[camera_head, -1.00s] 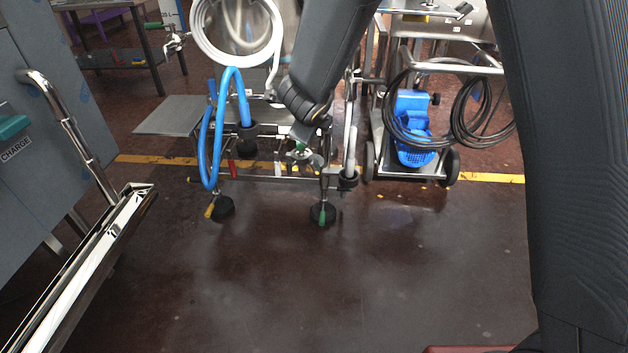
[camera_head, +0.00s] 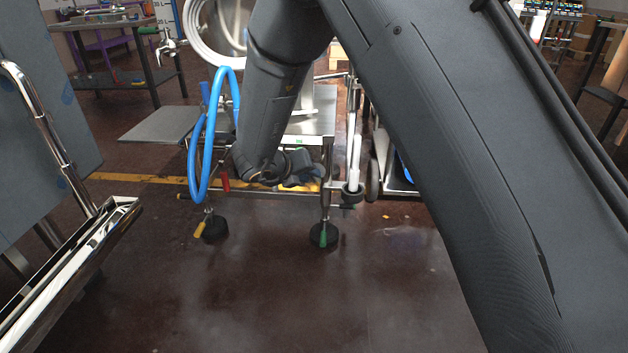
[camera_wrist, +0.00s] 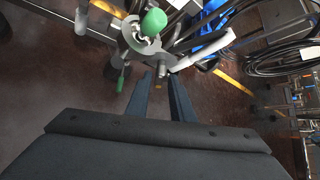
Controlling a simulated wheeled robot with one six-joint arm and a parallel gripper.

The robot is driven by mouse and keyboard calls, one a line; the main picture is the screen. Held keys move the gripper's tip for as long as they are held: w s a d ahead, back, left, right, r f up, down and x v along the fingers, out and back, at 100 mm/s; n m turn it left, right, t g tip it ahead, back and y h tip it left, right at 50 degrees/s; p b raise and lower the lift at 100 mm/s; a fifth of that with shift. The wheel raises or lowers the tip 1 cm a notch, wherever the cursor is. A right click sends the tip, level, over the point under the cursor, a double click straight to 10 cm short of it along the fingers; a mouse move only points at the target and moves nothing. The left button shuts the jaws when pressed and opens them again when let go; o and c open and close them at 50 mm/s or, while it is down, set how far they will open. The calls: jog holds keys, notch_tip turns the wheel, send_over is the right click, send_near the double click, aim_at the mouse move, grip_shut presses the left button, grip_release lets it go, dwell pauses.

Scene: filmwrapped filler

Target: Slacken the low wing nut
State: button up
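My gripper (camera_wrist: 160,76) shows in the wrist view as two dark fingers, apart, with a visible gap between them. A small metal piece (camera_wrist: 161,67), possibly the wing nut, lies at or just beyond the fingertips; I cannot tell its shape or whether a finger touches it. A green round knob (camera_wrist: 153,22) on a metal fitting is just above it. In the head view my arm's wrist is low at the steel frame (camera_head: 326,175) and hides the fitting; the fingertips cannot be made out there.
A blue hose (camera_head: 196,150) loops left of my arm. Casters with green (camera_head: 323,240) and yellow (camera_head: 200,231) levers stand below. A steel-railed unit (camera_head: 75,265) is at left. Black cable (camera_wrist: 290,62) hangs at right in the wrist view. The front floor is clear.

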aim_at(314, 181)
jog(key=b+x, duration=0.1)
jog(key=x, duration=0.2)
jog(key=shift+w+d+f, duration=0.15)
jog(key=shift+w+f, duration=0.1)
grip_shut()
